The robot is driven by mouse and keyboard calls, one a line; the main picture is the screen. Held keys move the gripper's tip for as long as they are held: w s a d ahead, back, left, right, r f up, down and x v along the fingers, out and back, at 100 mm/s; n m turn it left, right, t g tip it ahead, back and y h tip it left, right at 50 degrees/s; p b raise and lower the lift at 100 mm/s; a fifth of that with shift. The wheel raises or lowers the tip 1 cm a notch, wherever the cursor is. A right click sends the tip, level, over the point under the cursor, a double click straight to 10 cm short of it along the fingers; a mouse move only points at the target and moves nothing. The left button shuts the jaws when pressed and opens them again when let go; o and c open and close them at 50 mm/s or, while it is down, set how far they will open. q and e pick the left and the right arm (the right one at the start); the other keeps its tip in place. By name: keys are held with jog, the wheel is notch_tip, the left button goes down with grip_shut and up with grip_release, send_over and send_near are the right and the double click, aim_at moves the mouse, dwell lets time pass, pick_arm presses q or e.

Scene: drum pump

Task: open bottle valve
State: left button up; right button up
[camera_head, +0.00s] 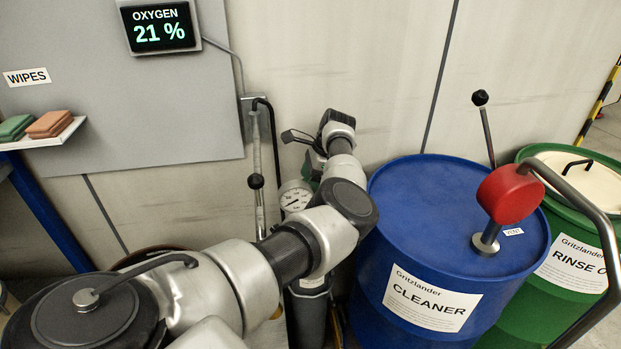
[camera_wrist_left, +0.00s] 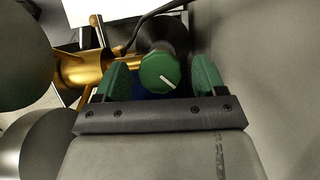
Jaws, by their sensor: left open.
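The bottle valve's green round knob (camera_wrist_left: 160,74) with a white pointer line shows in the left wrist view. It sits between the two green-padded fingers of my left gripper (camera_wrist_left: 162,62), which is open, with a gap seen on each side. The brass valve body (camera_wrist_left: 84,71) is left of the knob. In the head view a dark grey bottle (camera_head: 309,318) stands below my left arm, with a round pressure gauge (camera_head: 294,198) above it. My left arm and wrist hide the knob and most of the gripper there. My right gripper is not in view.
A blue CLEANER drum (camera_head: 408,217) with a red pump head (camera_head: 510,194) stands right of the bottle. A green RINSE drum (camera_head: 571,262) is beyond it. A lever with a black ball (camera_head: 256,181) is near the wall. A shelf (camera_head: 62,134) with wipes is at left.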

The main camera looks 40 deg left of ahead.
pick_arm(q)
jog(key=c, duration=0.9)
